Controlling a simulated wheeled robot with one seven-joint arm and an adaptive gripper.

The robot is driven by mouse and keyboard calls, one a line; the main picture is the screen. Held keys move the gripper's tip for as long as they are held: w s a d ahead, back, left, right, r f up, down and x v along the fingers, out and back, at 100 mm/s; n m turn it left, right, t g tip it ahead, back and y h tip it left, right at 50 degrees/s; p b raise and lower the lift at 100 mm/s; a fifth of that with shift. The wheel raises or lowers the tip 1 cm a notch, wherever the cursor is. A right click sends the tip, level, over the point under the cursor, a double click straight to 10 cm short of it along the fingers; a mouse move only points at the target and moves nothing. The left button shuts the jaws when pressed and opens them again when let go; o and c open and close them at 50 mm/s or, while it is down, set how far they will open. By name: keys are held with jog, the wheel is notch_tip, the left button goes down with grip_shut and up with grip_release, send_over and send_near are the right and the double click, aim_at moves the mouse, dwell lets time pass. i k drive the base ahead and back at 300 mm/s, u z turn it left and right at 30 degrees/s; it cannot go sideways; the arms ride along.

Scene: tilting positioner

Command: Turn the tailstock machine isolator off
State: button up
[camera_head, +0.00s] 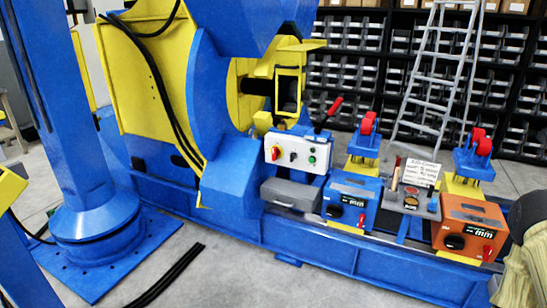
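A white control box (297,153) is mounted on the blue machine in the middle of the head view. The knob's exact angle is too small to tell. To its right on the same box are a black selector (293,157) and a green button (312,160), with a small red mark near it. Nothing touches the knob. My gripper is not in view.
A grey case (291,193) sits below the box. A red-handled lever (328,113) rises behind it. A blue unit (351,203) and an orange unit (468,229) stand to the right. A beige, cloth-like shape (526,262) fills the lower right.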

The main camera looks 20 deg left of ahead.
aim_at(276, 152)
jog(key=u, duration=0.3)
jog(key=i, duration=0.3)
jog(key=u, duration=1.1)
jog(key=i, duration=1.45)
jog(key=z, duration=0.25)
